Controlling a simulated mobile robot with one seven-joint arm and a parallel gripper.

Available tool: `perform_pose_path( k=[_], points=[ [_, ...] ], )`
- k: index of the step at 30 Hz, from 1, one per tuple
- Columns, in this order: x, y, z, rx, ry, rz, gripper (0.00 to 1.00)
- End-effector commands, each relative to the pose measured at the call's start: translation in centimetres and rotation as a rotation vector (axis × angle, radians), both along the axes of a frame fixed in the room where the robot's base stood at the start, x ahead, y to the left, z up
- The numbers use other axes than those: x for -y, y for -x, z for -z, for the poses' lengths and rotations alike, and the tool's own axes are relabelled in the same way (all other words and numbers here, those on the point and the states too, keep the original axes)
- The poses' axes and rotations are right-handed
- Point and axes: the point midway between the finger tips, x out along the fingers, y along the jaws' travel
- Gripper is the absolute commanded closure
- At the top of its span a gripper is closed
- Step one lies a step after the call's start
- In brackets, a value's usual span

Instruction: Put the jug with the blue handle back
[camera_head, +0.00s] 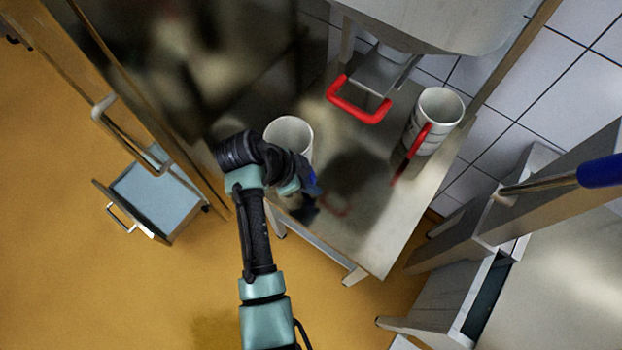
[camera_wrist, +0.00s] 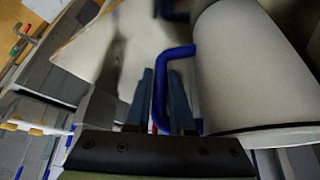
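The white jug with the blue handle (camera_head: 289,132) is upright at the left part of the metal table, partly hidden by my arm. I cannot tell whether its base touches the tabletop. It fills the right of the wrist view (camera_wrist: 255,75), with its blue handle (camera_wrist: 160,85) between my two fingers. My gripper (camera_wrist: 162,88) appears closed on this handle, with little gap on either side. In the head view my gripper (camera_head: 308,187) is dark and partly blurred beside the jug. A second white jug, with a red handle (camera_head: 437,108), stands at the table's back right.
The metal table (camera_head: 375,235) has bare room at its front right. A steel vessel with a red lever (camera_head: 358,106) hangs over its back. A dark cabinet panel rises at left. A small open drawer unit (camera_head: 155,198) and a right-hand bench with a blue-gripped bar (camera_head: 600,171) flank it.

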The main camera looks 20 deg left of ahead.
Motion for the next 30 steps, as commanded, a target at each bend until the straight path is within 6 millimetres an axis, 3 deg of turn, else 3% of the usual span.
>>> perform_pose_path(
  k=[1, 4, 16, 30],
  points=[
    [0.0, 0.0, 0.0, 0.000, 0.000, 0.000, 0.68],
    [0.0, 0.0, 0.0, 0.000, 0.000, 0.000, 0.51],
    [-0.4, 0.1, -1.1, 0.003, -0.001, -0.002, 0.51],
    [-4.0, 2.6, -9.4, 0.004, -0.001, -0.003, 0.51]
  ],
)
